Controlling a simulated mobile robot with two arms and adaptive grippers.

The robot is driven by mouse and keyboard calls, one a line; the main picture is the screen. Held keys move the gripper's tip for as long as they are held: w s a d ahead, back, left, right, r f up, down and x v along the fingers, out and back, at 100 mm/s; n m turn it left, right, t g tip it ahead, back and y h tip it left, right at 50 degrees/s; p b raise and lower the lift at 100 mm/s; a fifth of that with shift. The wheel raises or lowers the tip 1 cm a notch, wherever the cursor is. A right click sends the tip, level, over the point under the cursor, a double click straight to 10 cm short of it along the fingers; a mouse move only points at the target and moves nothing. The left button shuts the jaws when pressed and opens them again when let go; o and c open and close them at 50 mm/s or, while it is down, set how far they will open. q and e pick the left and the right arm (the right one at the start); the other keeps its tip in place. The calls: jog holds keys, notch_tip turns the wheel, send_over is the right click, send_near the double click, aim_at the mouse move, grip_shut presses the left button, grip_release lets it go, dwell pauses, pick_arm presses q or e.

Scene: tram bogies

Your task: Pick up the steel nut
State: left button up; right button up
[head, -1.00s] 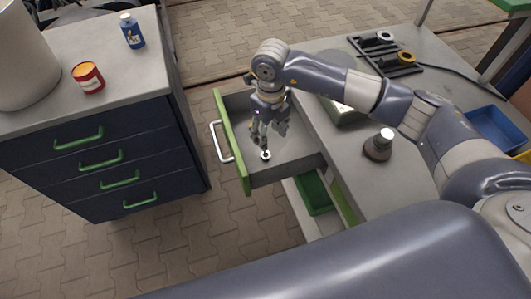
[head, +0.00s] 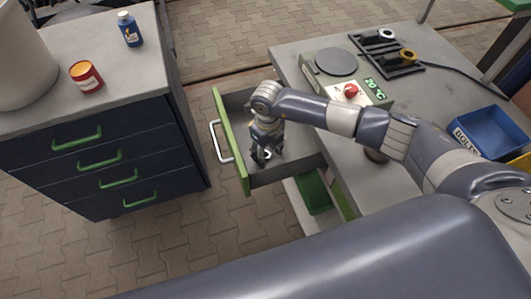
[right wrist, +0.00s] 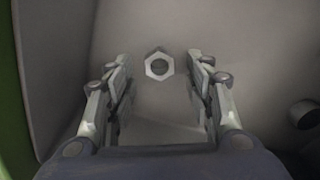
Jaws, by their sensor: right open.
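The steel nut (right wrist: 159,65) is a pale hexagonal ring. It lies on the grey floor of the open drawer (head: 292,168). In the right wrist view it sits between the lines of the two fingers, near their tips. My right gripper (head: 262,157) is inside the drawer, pointing down, with its fingers apart and nothing held; it also shows in the right wrist view (right wrist: 160,75). In the head view the nut is a small pale spot partly hidden by the fingers. My left gripper is not in view.
The drawer has a green front (head: 230,140) with a pale handle. A workbench (head: 408,187) carries a heating device (head: 345,92) with a red knob and a blue bolts bin (head: 490,130). A dark cabinet (head: 110,160) stands left, with a red can (head: 86,76) on top.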

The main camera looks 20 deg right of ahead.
jog(key=shift+f, duration=0.45)
jog(key=shift+c, duration=0.3)
grip_shut()
